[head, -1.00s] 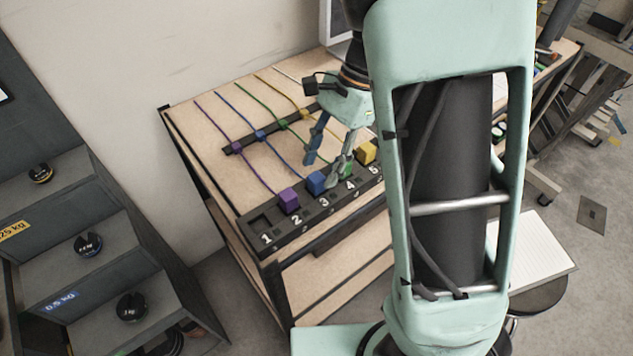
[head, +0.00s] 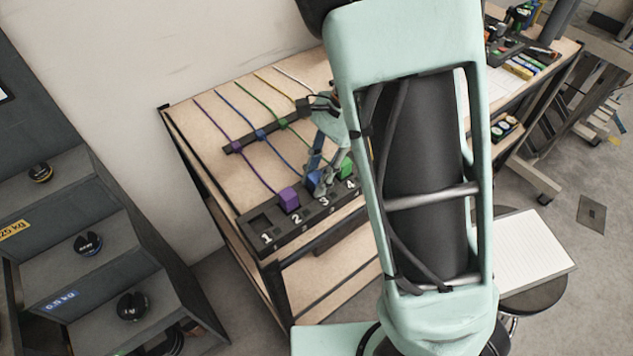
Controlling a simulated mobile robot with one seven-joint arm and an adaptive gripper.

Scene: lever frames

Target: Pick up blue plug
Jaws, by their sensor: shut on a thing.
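The blue plug (head: 313,179) sits at the position marked 3 on the dark numbered strip (head: 280,238), with its blue cable running up and left over the wooden board. My gripper (head: 319,181) reaches down at the blue plug and is shut on it. The fingers cover part of the plug. I cannot tell whether the plug is raised from its socket.
A purple plug (head: 288,198) stands at position 2, left of the blue one. A green plug (head: 346,167) stands at position 4, close on the right. The socket at position 1 (head: 260,223) is empty. My arm hides the board's right part.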

